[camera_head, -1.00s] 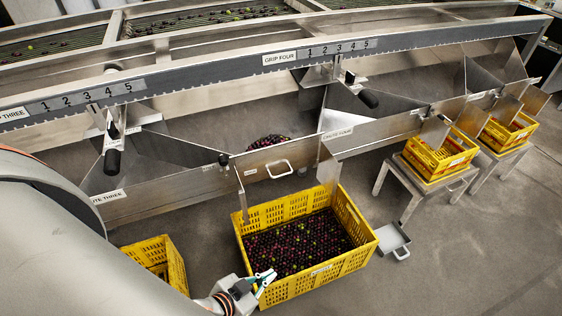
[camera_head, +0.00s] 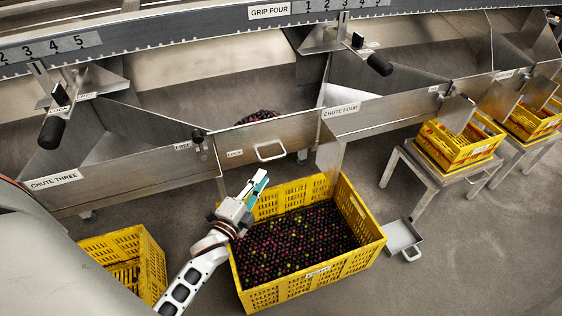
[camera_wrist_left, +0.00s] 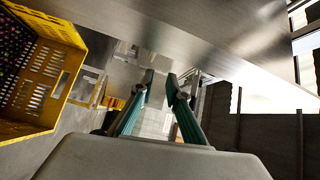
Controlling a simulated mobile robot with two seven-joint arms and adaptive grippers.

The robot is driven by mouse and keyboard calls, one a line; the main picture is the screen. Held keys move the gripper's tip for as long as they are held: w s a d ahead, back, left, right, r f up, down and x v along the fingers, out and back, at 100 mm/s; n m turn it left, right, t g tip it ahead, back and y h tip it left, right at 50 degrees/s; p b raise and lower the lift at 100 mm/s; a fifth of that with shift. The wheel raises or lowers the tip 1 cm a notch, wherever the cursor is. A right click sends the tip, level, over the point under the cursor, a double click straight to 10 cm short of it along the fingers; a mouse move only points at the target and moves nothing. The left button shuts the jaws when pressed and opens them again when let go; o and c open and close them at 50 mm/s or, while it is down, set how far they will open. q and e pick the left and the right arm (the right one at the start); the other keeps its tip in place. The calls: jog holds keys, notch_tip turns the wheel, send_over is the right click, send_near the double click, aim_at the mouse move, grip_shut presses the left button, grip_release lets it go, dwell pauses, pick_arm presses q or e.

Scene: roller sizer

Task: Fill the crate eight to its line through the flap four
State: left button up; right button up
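A yellow crate (camera_head: 352,262) stands on the floor below the chute four label (camera_head: 341,111), filled with dark purple and some green fruit (camera_head: 300,240). Its front tag is too small to read. A metal flap panel (camera_head: 230,142) with a pale handle (camera_head: 270,151) stands above and behind the crate; a pile of fruit (camera_head: 258,116) shows partly behind it. My left gripper (camera_head: 260,180) is over the crate's left back corner, below the handle and apart from it. In the left wrist view its teal fingers (camera_wrist_left: 160,76) are apart with nothing between them. My right gripper is not in view.
Another yellow crate (camera_head: 150,262) stands at left. A grey scoop-like pan (camera_head: 402,238) lies on the floor right of the filled crate. Yellow crates (camera_head: 478,150) sit on metal stands (camera_head: 425,172) at right. Black-handled levers (camera_head: 378,64) hang above the chutes. Front right floor is clear.

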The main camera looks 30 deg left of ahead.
aim_at(272, 158)
pick_arm(q)
jog(key=w+m+b, duration=0.1)
jog(key=w, duration=0.2)
jog(key=w+a+f+m+b, duration=0.1)
jog(key=w, duration=0.3)
jog(key=w+a+m+t+b, duration=0.1)
jog(key=w, duration=0.3)
jog(key=shift+w+a+f, duration=0.1)
jog(key=shift+a+f, duration=0.1)
jog(key=shift+f, duration=0.15)
grip_shut()
